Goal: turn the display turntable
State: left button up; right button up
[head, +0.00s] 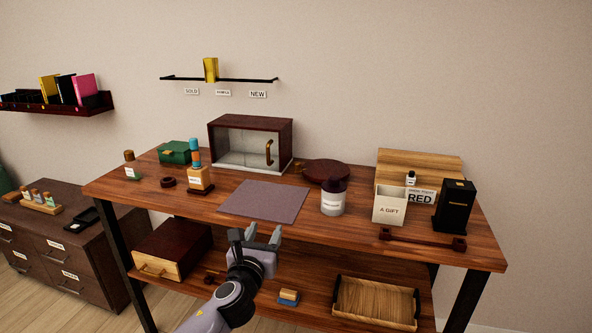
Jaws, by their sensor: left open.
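The display turntable looks to be the round dark red-brown disc (326,170) at the back of the wooden table, right of the glass-fronted cabinet. Its top looks bare, and a dark-topped white jar stands in front of it, near its lower edge in the picture. My left gripper (262,233) is in front of the table's front edge, below and left of the disc in the picture. It is open and empty, its fingers pointing up toward the table, well apart from the disc. My right gripper is not in view.
The glass-fronted cabinet (251,145) stands left of the disc. The dark-topped jar (333,200) is in front of it. A purple mat (264,201) lies bare mid-table. A white gift box (389,207) and a black box (455,206) stand at right.

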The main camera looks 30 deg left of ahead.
aim_at(319, 170)
jog(key=i+j, duration=0.25)
jog(key=i, duration=0.2)
jog(key=i+j, duration=0.25)
jog(key=i, duration=0.25)
